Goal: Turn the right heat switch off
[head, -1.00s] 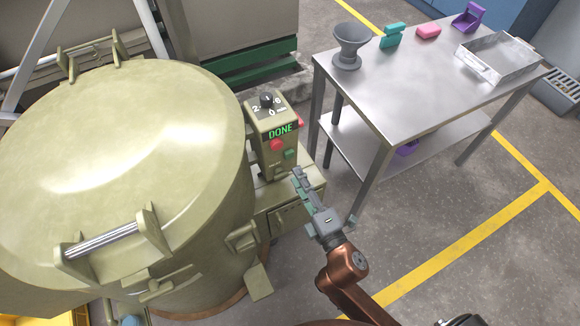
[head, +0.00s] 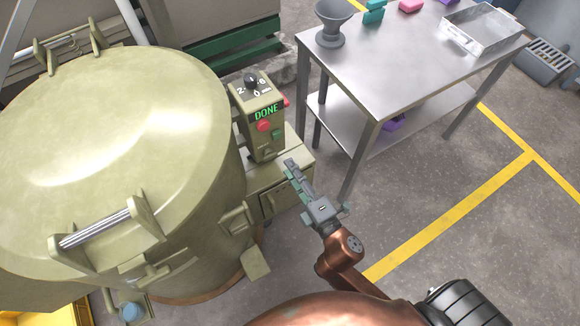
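A control box (head: 259,116) stands at the right side of a big olive-green barrel (head: 110,150). Its top has a black knob (head: 252,81) with number marks, and its lit green display (head: 266,113) reads DONE. Below are a red button (head: 264,126) and a green button (head: 278,135). A small red part (head: 286,101) sticks out from the box's right side; I cannot tell which part is the right heat switch. My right gripper (head: 290,168) is below and right of the box, apart from the buttons; its finger gap is unclear. My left gripper is out of view.
A metal table (head: 400,75) with a grey funnel-like cup (head: 331,22), a teal item (head: 374,12), a pink item (head: 410,5) and a metal tray (head: 482,32) stands at the upper right. The floor (head: 440,215) right of my gripper is clear.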

